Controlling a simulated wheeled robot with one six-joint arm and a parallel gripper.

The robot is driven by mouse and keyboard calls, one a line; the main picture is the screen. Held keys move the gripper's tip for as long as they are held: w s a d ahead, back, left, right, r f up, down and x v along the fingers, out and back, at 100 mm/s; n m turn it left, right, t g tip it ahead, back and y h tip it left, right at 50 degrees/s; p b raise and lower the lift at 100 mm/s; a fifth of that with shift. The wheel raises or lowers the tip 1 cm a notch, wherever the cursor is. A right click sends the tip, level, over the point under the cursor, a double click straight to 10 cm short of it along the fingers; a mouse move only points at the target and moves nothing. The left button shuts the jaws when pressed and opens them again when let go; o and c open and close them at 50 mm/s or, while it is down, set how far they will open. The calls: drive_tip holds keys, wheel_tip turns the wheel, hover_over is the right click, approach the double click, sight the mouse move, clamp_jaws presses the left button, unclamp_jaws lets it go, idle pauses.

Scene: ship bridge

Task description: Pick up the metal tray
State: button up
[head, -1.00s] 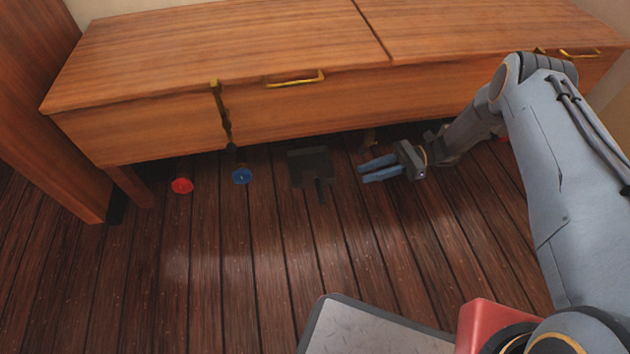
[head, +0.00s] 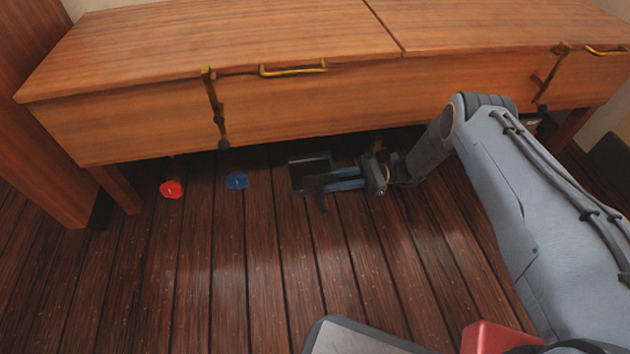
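The fingertips are at the right near side of the tray, close to the handle. The two fingers look apart with a narrow gap. I cannot tell whether they touch the tray, and the tips overlap its dark parts.
The long wooden bench (head: 330,110) with brass handles and latches overhangs the floor just above the gripper. A blue object (head: 237,181) and a red object (head: 172,189) lie on the floor to the left. The plank floor (head: 230,270) in front is clear.

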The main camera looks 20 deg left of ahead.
sight(316, 182)
drive_tip(key=shift+x, duration=1.2)
clamp_jaws()
drive_tip(key=shift+r, duration=0.1)
